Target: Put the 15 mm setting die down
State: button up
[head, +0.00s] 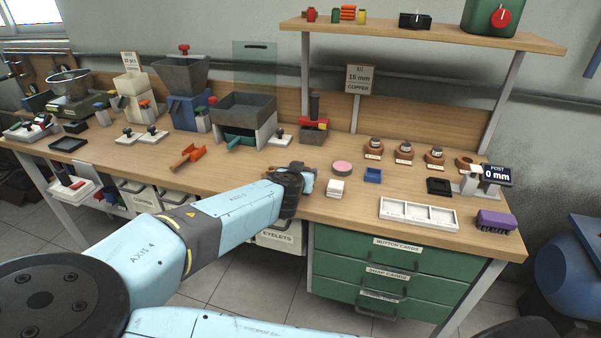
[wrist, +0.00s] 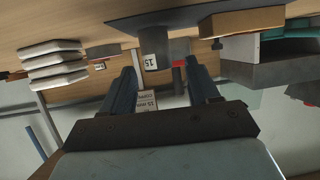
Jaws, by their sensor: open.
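The 15 mm setting die (wrist: 178,50) is a dark grey cylinder with a white label reading 15. In the wrist view, which is upside down, it shows against a dark flat plate (wrist: 150,18) on the bench and seems to stand on it. My gripper (wrist: 161,66) is open, with one finger on each side of the die's label and visible gaps. I cannot tell how deep the die sits between the fingers. In the head view my gripper (head: 306,180) is low over the bench's front edge and hides the die.
Several round wooden holders (head: 403,154) stand behind. A hand press (head: 313,125) stands at the back. A white tray (head: 418,212) lies farther right.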

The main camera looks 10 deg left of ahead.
jog(key=v, duration=1.1)
dwell(0.3)
